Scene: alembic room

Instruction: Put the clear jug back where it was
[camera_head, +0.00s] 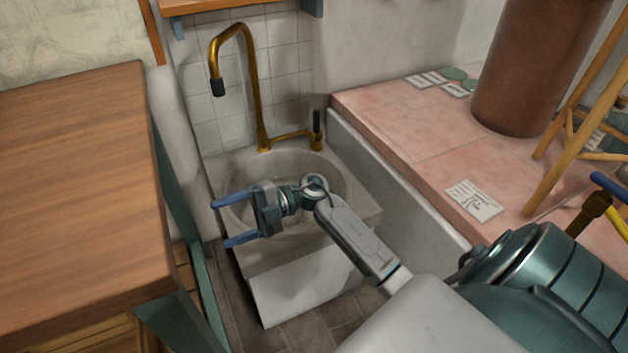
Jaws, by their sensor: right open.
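No clear jug shows in the head view. My right gripper (226,222) is open, with its two blue fingers apart and pointing left. Nothing is between the fingers. It is over the front left part of the stone sink (358,222), and my right arm comes in from the lower right. The arm and gripper hide part of the basin. My left gripper is not in view.
A brass tap (258,95) stands at the sink's back. A wooden table (75,190) is on the left. A pink tiled ledge (415,135) on the right holds a brown cylinder (535,65), a card (473,200) and a wooden stand (562,135).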

